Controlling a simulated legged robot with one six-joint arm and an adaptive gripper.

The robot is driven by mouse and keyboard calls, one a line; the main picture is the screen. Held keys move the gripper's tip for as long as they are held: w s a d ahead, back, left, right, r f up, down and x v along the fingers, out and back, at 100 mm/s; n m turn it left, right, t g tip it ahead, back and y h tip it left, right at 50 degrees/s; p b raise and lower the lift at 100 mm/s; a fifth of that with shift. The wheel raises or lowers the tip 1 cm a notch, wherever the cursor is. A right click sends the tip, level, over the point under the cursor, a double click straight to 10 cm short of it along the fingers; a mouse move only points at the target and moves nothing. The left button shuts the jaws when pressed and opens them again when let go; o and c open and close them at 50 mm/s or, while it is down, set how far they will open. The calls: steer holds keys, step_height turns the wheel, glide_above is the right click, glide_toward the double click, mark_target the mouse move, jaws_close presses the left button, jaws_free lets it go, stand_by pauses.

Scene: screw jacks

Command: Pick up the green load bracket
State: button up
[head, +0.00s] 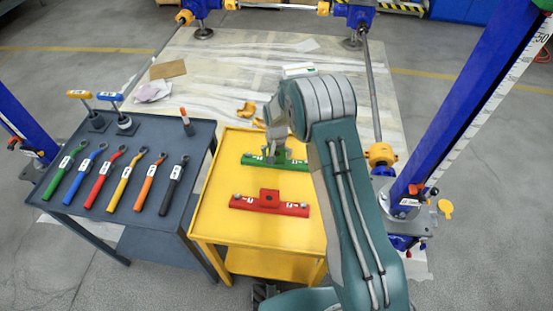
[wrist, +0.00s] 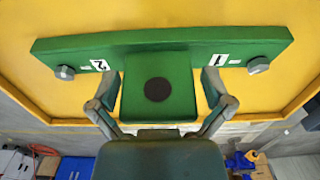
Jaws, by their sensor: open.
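The green load bracket (head: 297,165) lies on the yellow cart (head: 217,210), behind a red bracket. In the wrist view the green bracket (wrist: 245,52) is a long bar with a bolt at each end, labels "1" and "2", and a central block with a dark round spot. My gripper (wrist: 160,82) is open, with one finger on each side of that block. Whether the fingers touch it I cannot tell. In the head view my gripper (head: 277,150) is over the middle of the green bracket and hides part of it.
The red bracket (head: 270,203) lies nearer on the same cart. A dark grey table (head: 100,147) at the left holds several coloured wrenches and upright-handled tools. Blue posts (head: 465,110) stand at both sides. Yellow pieces (head: 247,109) lie on the floor sheet beyond the cart.

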steer(key=shift+r, duration=0.1)
steer(key=c, duration=1)
steer(key=shift+c, duration=0.2)
